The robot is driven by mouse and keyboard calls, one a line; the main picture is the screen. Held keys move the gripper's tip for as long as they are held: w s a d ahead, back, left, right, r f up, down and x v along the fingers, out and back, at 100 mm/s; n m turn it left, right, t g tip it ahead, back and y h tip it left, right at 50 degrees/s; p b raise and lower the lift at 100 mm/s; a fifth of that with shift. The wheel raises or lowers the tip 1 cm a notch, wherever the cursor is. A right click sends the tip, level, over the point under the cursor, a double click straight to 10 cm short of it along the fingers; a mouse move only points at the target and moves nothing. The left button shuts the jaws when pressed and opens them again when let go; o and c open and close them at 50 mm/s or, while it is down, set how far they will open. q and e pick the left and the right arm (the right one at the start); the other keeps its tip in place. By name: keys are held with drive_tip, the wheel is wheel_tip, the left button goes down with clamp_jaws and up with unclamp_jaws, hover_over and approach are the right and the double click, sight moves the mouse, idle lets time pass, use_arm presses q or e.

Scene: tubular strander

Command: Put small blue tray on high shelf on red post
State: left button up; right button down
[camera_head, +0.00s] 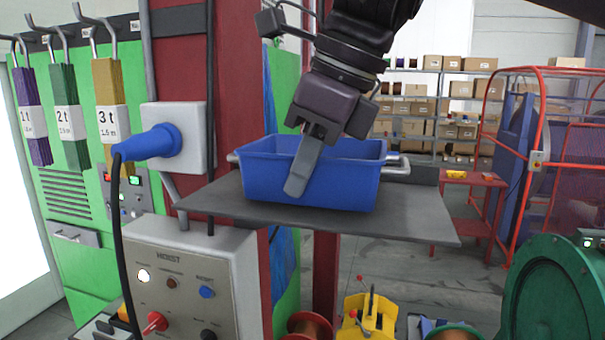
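The small blue tray (345,187) is upright on the dark grey shelf (415,213), or just above it; I cannot tell if its base touches. The shelf juts out to the right from the red post (232,90). My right gripper (300,178) comes down from above at the tray's front wall. One finger lies across the outside of that wall. The other finger is hidden, so its closure on the wall does not show. The tray's inside is mostly hidden by the wall and gripper. My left gripper is not in view.
A grey box with a blue plug (150,143) and cable sits left of the shelf. The hoist control box (185,265) is below it. A silver handle or bar (398,165) shows behind the tray. The shelf's right part is bare. A red cage (540,120) stands at right.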

drive_tip(key=shift+w+d+f, duration=0.2)
drive_tip(key=shift+f, duration=0.1)
drive_tip(key=shift+s+a, duration=0.15)
drive_tip(key=shift+a, duration=0.05)
drive_tip(key=c, duration=2.1)
unclamp_jaws()
drive_tip(key=shift+f, duration=0.1)
drive_tip(key=o, duration=0.4)
drive_tip(key=shift+d, duration=0.1)
drive_tip(key=shift+d+r, duration=0.1)
drive_tip(key=shift+r, duration=0.4)
drive_tip(key=shift+v, duration=3.3)
drive_tip(key=shift+s, duration=0.15)
